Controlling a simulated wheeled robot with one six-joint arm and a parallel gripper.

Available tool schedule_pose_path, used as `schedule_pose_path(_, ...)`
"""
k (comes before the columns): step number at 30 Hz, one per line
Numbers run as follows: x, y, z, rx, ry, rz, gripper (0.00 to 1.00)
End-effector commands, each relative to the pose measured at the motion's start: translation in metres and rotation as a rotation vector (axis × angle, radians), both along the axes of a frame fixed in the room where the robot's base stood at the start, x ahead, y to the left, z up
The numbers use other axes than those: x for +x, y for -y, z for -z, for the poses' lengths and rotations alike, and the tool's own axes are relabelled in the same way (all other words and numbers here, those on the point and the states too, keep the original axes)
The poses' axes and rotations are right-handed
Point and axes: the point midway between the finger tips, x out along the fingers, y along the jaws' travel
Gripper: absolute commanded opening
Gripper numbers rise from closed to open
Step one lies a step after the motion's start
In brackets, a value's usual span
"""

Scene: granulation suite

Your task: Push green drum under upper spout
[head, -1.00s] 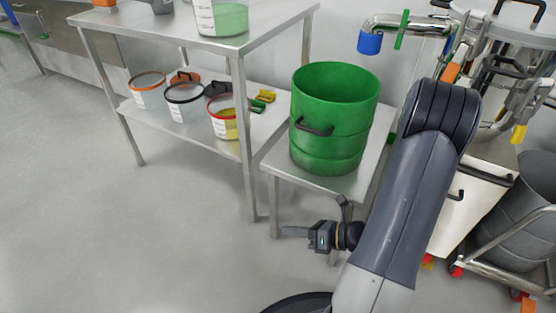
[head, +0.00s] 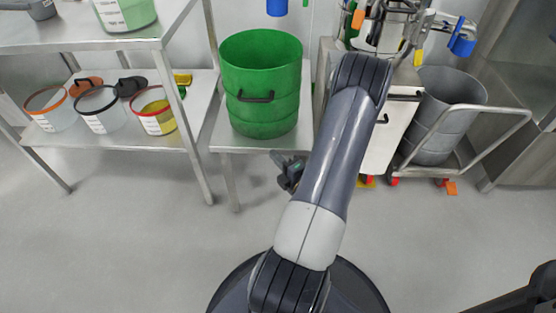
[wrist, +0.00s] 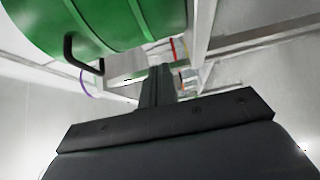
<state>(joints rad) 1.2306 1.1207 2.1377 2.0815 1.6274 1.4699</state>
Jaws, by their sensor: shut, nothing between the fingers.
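The green drum (head: 262,88) stands upright and open-topped on a low steel stand (head: 238,142), with a black handle on its front side. In the wrist view the drum (wrist: 85,22) fills the upper left. A blue-ended spout (head: 277,6) shows at the top edge, behind the drum in the picture; its upper part is cut off. A second blue-ended outlet (head: 461,42) is at the right. My gripper (head: 280,158) is in front of the stand, below the drum in the picture, and partly hidden by my arm. In the wrist view its fingers (wrist: 158,80) are shut and empty, apart from the drum.
A steel shelf table (head: 95,40) at the left holds several labelled tubs on its lower shelf. A white bin (head: 388,130) and a grey drum on a wheeled trolley (head: 435,110) stand right of the stand. The floor (head: 120,240) in front is clear.

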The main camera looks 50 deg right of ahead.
Motion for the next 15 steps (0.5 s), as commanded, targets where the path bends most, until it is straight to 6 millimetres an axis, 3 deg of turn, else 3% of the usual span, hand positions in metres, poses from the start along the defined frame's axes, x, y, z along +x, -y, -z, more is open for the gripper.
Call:
schedule_pose_path(12, 0.070, 0.010, 0.000, -0.005, 0.003, -0.006, 0.00)
schedule_pose_path(15, 0.078, 0.027, 0.001, -0.005, 0.003, -0.001, 0.00)
